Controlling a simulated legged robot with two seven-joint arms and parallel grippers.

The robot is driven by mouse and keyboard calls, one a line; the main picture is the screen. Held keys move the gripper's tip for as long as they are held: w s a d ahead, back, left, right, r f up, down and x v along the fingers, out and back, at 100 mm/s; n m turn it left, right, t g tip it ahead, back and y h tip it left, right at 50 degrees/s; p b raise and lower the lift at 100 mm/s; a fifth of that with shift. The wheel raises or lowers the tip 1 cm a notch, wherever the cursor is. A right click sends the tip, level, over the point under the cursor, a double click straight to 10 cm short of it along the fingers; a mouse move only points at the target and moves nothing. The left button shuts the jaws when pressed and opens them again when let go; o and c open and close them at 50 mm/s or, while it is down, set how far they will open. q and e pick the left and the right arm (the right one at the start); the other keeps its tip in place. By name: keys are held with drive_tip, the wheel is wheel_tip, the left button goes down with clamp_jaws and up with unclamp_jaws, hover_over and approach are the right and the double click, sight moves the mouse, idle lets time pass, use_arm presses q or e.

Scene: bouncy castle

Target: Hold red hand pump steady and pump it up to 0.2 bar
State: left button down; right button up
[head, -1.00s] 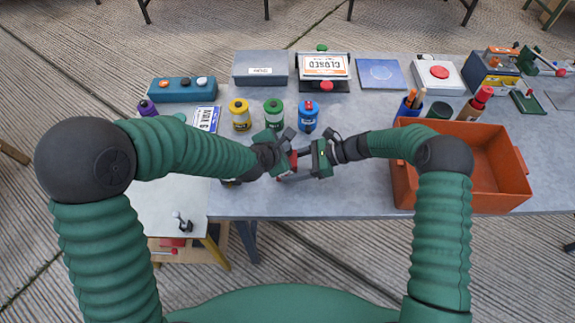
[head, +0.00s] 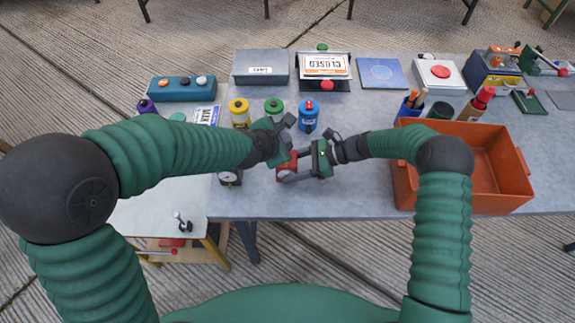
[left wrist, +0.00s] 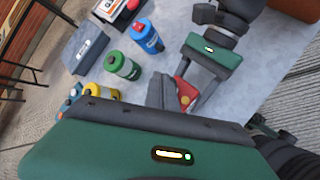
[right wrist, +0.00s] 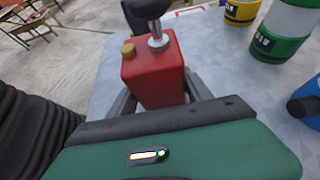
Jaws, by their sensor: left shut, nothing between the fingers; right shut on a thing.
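The red hand pump (head: 285,169) stands on the grey table near its front edge. In the right wrist view its red body (right wrist: 156,80) has a brass cap, a silver shaft and a black part at the top, cut off by the frame. My right gripper (head: 298,166) is shut on the pump body from the right. My left gripper (head: 289,123) is shut and empty, above and beside the pump; in the left wrist view its fingers (left wrist: 162,88) are close to the pump (left wrist: 185,93). Whether they touch the pump is unclear. A round gauge (head: 229,178) sits left of the pump; its reading is too small.
Yellow (head: 239,113), green (head: 273,106) and blue (head: 308,117) canisters stand just behind the pump. An orange crate (head: 405,188) is at the right. A lower white table (head: 160,215) adjoins at the left. Boxes and a CLOSED sign (head: 325,66) line the back.

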idle(0.4)
drive_tip(key=o, duration=1.1)
drive_tip(key=shift+d, duration=0.1)
